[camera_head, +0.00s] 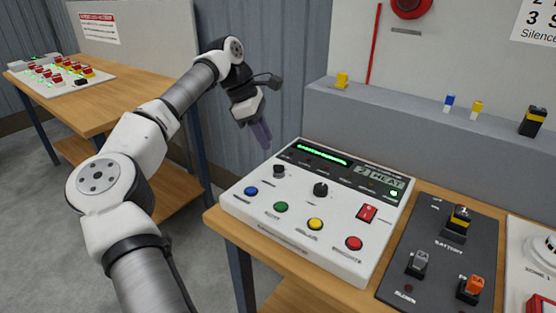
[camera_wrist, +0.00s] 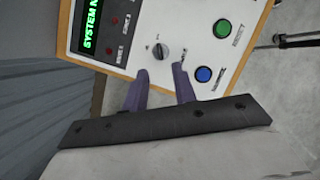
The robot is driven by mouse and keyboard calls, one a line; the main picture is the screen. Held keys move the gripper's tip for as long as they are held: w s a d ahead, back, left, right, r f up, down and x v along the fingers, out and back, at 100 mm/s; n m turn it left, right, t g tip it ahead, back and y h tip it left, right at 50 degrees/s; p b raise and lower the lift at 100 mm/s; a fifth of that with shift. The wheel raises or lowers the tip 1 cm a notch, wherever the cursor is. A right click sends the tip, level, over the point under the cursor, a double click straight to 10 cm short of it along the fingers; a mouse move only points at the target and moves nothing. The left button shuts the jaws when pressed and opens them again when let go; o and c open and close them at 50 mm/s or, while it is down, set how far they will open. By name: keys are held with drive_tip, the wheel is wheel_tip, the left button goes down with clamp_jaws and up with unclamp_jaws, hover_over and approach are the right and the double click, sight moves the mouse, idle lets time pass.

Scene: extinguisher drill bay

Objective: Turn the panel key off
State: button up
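The white control panel (camera_head: 300,224) sits on a wooden table, with a lit green text strip along its top. A small dark knob (camera_head: 280,171) at its upper left, above the blue button, looks like the key switch. In the wrist view this switch (camera_wrist: 162,51) is a round grey knob with a raised grip; its labels are too small to read. My gripper (camera_head: 263,135) hangs above and behind the panel's left end, fingers pointing down. In the wrist view my gripper (camera_wrist: 161,76) has its two purple fingers apart with nothing between them, apparently clear of the switch.
The panel also has a black centre knob (camera_head: 320,189), a red rocker switch (camera_head: 367,213) and coloured buttons. A black battery panel (camera_head: 440,250) lies to the right. A grey ledge (camera_head: 420,120) runs behind. Another table (camera_head: 110,98) stands at the left.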

sight(279, 165)
drive_tip(key=p+x, duration=0.1)
drive_tip(key=x, duration=0.7)
drive_tip(key=shift+d, duration=0.1)
clamp_jaws()
